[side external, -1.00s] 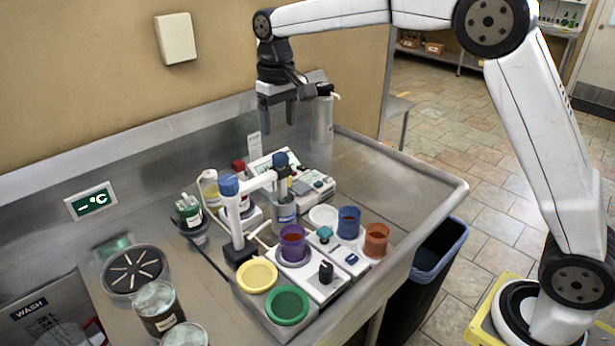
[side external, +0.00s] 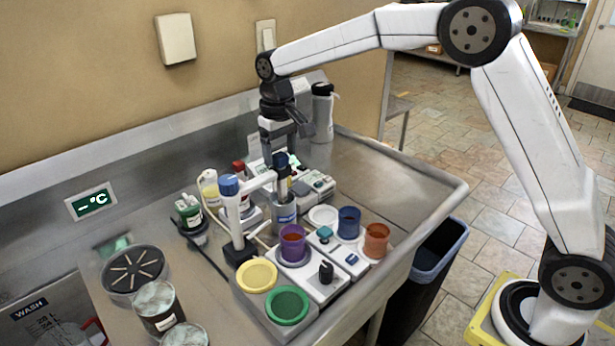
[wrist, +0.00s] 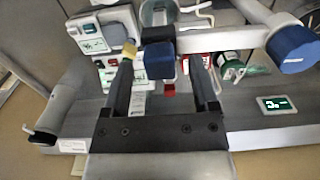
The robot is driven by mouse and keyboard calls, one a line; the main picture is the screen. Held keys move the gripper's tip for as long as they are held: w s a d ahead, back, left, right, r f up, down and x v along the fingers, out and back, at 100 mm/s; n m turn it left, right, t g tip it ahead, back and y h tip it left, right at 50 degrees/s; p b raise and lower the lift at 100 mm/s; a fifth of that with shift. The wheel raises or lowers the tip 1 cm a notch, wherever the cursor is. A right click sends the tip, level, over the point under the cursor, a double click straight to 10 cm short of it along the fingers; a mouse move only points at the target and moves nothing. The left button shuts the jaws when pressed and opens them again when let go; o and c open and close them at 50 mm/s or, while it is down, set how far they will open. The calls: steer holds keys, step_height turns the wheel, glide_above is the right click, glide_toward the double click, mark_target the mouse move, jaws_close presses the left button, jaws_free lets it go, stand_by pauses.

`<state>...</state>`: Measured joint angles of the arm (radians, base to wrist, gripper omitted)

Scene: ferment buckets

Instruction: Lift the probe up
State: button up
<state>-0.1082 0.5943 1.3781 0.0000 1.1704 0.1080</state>
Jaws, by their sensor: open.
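The probe has a dark blue cap (side external: 281,159) and hangs from the white arm (side external: 258,181) of a stand with a blue-topped post (side external: 229,185). Its lower end is over or in a grey metal cup (side external: 283,212); the tip is hidden. My gripper (side external: 280,153) is open and points down at the probe's cap. In the wrist view, the cap (wrist: 159,62) lies between the two open fingers of my gripper (wrist: 161,58). I cannot tell whether either finger touches it.
Purple (side external: 292,246), blue (side external: 348,222) and orange (side external: 376,240) cups stand in front right, with yellow (side external: 257,276) and green (side external: 287,305) dishes. A grey bottle (side external: 322,115) stands behind my gripper. An instrument (side external: 317,183) sits right of the probe. The right counter is clear.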

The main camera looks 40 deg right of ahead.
steer(key=shift+f, duration=0.4)
jaws_close()
steer(key=shift+r, duration=0.1)
stand_by(1.2)
